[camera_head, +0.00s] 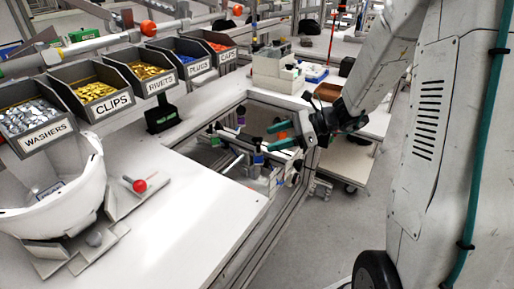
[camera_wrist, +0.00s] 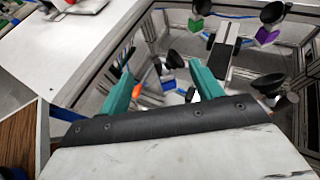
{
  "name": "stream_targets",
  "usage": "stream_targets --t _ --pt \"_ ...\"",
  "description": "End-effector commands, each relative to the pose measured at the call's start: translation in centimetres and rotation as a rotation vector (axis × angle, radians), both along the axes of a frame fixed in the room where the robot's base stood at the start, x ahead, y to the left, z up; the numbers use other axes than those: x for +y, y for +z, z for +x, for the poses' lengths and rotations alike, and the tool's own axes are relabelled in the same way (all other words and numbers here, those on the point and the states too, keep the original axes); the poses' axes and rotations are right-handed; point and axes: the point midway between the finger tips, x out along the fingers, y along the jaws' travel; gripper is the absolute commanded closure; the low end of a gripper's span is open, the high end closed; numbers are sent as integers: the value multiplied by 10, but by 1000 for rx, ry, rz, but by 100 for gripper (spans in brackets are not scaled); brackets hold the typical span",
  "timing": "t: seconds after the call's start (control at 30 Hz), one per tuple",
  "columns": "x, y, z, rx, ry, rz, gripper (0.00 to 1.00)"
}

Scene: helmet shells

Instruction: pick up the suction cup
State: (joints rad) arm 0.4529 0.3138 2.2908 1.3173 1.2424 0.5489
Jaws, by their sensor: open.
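Several black suction cups show in the wrist view inside a metal frame. One (camera_wrist: 272,12) is at the upper right above a purple block, one (camera_wrist: 203,6) is at the top above a green block, and one (camera_wrist: 268,83) is at the right. Another (camera_wrist: 174,59) lies beyond and between my fingers. In the head view a small dark cup (camera_head: 241,109) stands above a purple part. My gripper (camera_head: 269,137) is open and empty over the frame, its teal fingers pointing left; it also shows in the wrist view (camera_wrist: 160,67). I cannot tell which cup is meant.
A white workbench (camera_head: 190,215) holds a white helmet shell (camera_head: 50,200) on a stand and a red ball-ended part (camera_head: 139,185). Labelled bins of washers, clips, rivets, plugs and caps (camera_head: 95,88) stand behind. Metal frame posts (camera_head: 305,160) are close to my gripper.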

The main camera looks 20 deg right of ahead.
Motion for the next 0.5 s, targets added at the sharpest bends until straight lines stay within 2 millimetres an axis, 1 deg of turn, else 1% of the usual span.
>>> stream_targets --t 0.07,0.17,0.37,0.5 --pt "-3 -6 6 17 -32 22 35" --pt "2 -11 11 24 -45 32 35" --pt "22 -21 20 24 -42 31 35" --pt "38 -32 28 24 -40 29 35"
